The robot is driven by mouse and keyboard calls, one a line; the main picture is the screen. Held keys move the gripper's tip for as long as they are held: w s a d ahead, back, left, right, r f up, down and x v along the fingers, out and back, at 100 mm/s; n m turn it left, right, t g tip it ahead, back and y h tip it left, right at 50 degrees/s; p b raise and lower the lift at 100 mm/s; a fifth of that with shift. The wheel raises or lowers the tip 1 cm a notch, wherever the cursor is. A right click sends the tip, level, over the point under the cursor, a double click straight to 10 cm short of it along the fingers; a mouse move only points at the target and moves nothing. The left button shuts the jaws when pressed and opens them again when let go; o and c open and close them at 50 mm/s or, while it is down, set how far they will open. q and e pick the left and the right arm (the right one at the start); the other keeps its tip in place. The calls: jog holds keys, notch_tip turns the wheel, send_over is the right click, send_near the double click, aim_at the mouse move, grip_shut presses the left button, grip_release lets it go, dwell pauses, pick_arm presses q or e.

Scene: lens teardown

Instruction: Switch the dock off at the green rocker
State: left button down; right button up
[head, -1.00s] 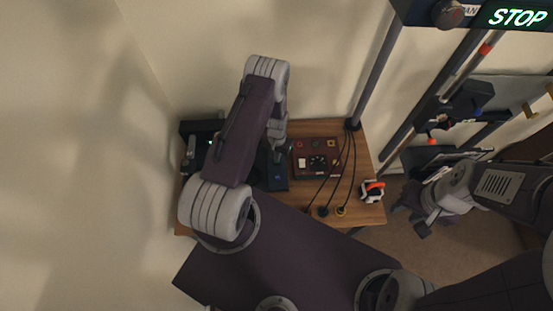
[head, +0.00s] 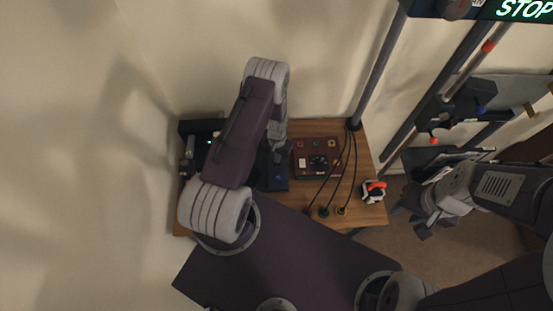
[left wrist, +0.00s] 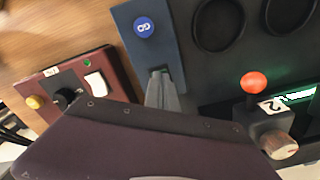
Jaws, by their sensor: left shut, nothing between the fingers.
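The dark dock (head: 187,128) stands at the left of the wooden bench, partly hidden behind my left arm. In the left wrist view it carries a red ball-topped lever (left wrist: 254,84), a knob and a lit green bar (left wrist: 299,95). I cannot tell whether that bar is the green rocker. My left gripper (left wrist: 161,82) is shut and empty, over the dark blue panel with a round blue button (left wrist: 144,27). In the head view my left arm largely hides it. My right gripper (head: 424,226) is off the bench's right side; its jaws are unclear.
A maroon control box (head: 316,170) with a white switch (left wrist: 96,84), a black knob and small coloured buttons sits right of the blue panel. Black cables cross the bench beside it. A white-and-orange object (head: 373,190) lies at the right edge. A dark post rises behind.

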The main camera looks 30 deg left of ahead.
pick_arm(q)
jog(key=shift+f, duration=0.2)
jog(key=shift+r, duration=0.15)
notch_tip(320, 180, up, 7)
jog(key=p, duration=0.4)
jog(key=shift+p, duration=0.4)
